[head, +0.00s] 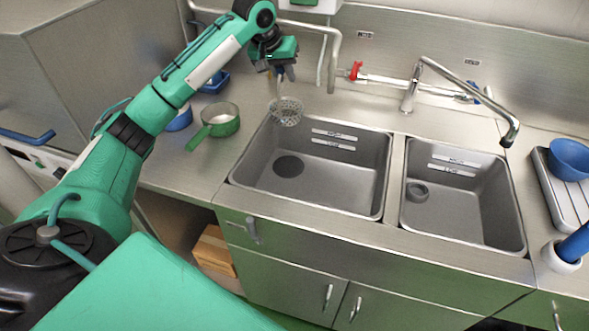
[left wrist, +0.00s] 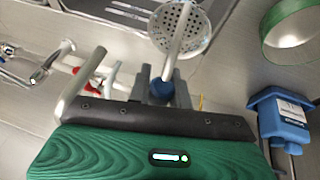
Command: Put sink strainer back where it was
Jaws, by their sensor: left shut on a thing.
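The sink strainer, a round, perforated metal bowl (head: 287,112) on a long handle, hangs below my left gripper (head: 281,76) in the head view. It appears above the counter at the back left corner of the left sink basin (head: 330,185). In the left wrist view my left gripper (left wrist: 163,84) is shut on the blue end of the handle, and the perforated bowl (left wrist: 196,32) shows beyond the fingers. The left basin has a dark round drain (head: 289,166). My right gripper is not in view.
A faucet (head: 409,92) and a red valve handle (head: 355,71) are behind the basins. A blue bowl (head: 571,158) sits on a rack at right.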

